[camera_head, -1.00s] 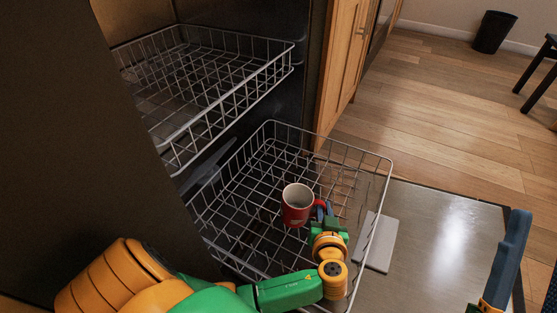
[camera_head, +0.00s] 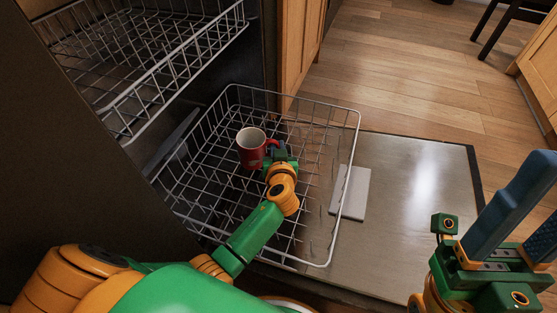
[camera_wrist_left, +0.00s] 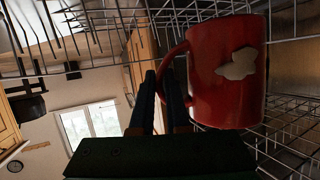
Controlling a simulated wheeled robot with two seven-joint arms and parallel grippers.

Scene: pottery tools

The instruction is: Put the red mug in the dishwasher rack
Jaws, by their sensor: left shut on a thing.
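The red mug (camera_head: 249,153) is upright, its white inside facing up, within the outline of the lower dishwasher rack (camera_head: 300,103). I cannot tell whether its base touches the wires. My left gripper (camera_head: 277,152) is at the mug's right side, shut on its handle. In the left wrist view the red mug (camera_wrist_left: 226,85), with a pale patch on its side, is right of the left gripper's fingers (camera_wrist_left: 165,95), and its handle runs between them. My right gripper (camera_head: 525,225) is at the lower right, empty, with its blue fingers apart.
The upper rack (camera_head: 150,75) is pulled out at the upper left, above and behind the lower one. The open dishwasher door (camera_head: 420,190) lies flat to the right, with a light grey flat piece (camera_head: 352,192) beside the rack. Wooden cabinets (camera_head: 302,45) stand behind.

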